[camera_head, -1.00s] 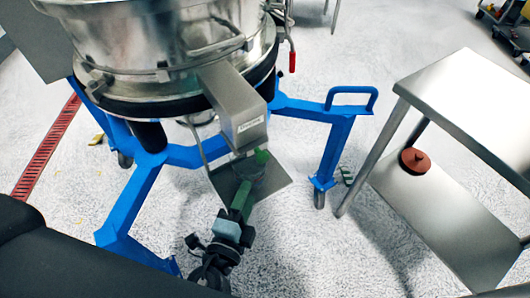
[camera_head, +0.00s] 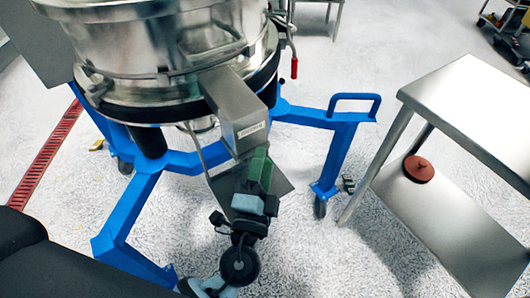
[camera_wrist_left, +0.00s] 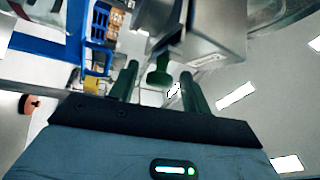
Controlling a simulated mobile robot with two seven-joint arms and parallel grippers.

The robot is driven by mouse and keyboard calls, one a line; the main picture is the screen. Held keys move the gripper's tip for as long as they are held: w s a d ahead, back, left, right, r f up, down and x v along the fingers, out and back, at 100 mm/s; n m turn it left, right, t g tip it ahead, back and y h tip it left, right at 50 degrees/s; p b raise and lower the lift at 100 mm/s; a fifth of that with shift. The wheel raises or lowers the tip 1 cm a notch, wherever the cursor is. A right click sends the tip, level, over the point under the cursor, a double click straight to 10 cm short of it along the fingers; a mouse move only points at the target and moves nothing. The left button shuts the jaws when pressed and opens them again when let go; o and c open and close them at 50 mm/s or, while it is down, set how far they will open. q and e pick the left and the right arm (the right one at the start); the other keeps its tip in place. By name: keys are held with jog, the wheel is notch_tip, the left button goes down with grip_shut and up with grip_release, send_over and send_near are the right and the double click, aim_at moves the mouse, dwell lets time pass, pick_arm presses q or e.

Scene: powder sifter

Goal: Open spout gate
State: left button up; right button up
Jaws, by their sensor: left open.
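The metal spout (camera_head: 235,115) slopes down from the round steel sifter (camera_head: 165,50). A thin metal plate (camera_head: 281,182) shows below the spout mouth, mostly behind my left gripper; I cannot tell its exact join to the spout. My left gripper (camera_head: 260,158) is open just under the spout mouth. In the left wrist view, a dark green knob (camera_wrist_left: 159,74) shows between the two green fingers, with gaps on both sides. The spout (camera_wrist_left: 215,25) is above and right of the knob there. The knob is hidden in the head view. My right gripper is not in view.
A blue wheeled frame (camera_head: 185,160) carries the sifter, with a leg and handle (camera_head: 355,105) at right. A steel table (camera_head: 470,110) stands at right, with a reddish-brown round object (camera_head: 418,168) on its lower shelf.

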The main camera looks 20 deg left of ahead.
pick_arm(q)
jog(key=shift+x, duration=1.2)
jog(key=shift+d, duration=0.1)
grip_shut()
